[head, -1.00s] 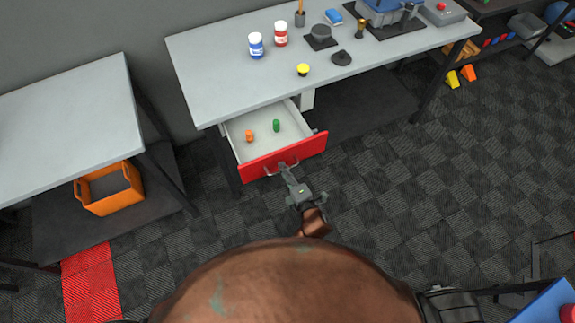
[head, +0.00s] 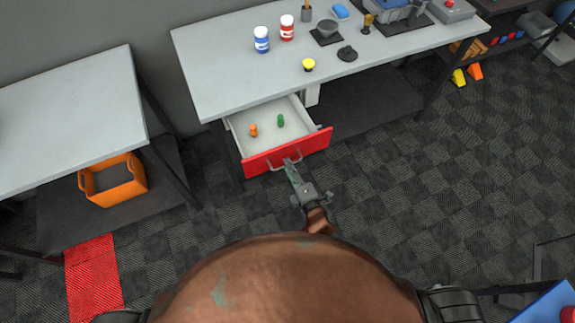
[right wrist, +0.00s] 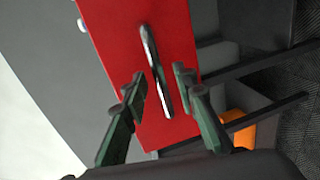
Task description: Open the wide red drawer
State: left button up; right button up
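The wide red drawer (head: 288,152) stands pulled out from under the workbench, with its pale inside showing. Its metal handle (right wrist: 156,68) is on the red front. My right gripper (right wrist: 160,88) is at the handle, with its green-grey fingers apart, one on each side of the bar; gaps show between fingers and bar. In the head view my right gripper (head: 291,166) reaches the handle from the front. An orange item (head: 253,131) and a green item (head: 281,121) are in the drawer. My left gripper is not in view.
The workbench (head: 220,75) carries a blue-labelled bottle (head: 262,40), a red-labelled bottle (head: 287,28) and a yellow button-like item (head: 309,65). An orange bin (head: 115,182) sits on the lower shelf of the left table (head: 65,105).

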jog(key=v, duration=1)
jog(key=shift+s, duration=0.2)
jog(key=shift+d, duration=0.1)
jog(key=s+d+f+m+g+h, duration=0.1)
jog(key=s+d+f+m+g, duration=0.2)
jog(key=f, duration=0.9)
jog(key=s+d+f+m+g+h, duration=0.1)
jog(key=s+d+f+m, duration=0.3)
jog(key=f, duration=0.7)
jog(key=s+d+f+m+g+h, duration=0.1)
jog(key=s+d+f+m+g, duration=0.25)
jog(key=f, duration=0.85)
jog(key=s+d+f+m+g+h, duration=0.1)
jog(key=s+d+f+m, duration=0.1)
jog(key=s+d+f, duration=0.4)
jog(key=s+d+f+m+g+h, duration=0.1)
jog(key=s+d+f, duration=0.2)
jog(key=s+f, duration=0.3)
jog(key=s+d+f+m+g, duration=0.1)
jog(key=s+d+f+m, duration=0.1)
jog(key=s, duration=0.5)
jog(key=s+d+f+m+g, duration=0.2)
jog(key=s, duration=0.6)
jog(key=s+d+f+m+g, duration=0.1)
jog(key=s+d+f+m, duration=0.1)
jog(key=s, duration=0.5)
jog(key=shift+s+d+m+g+h+p, duration=0.25)
jog(key=shift+d+m+g+h+p, duration=0.1)
jog(key=shift+d+m+p, duration=0.15)
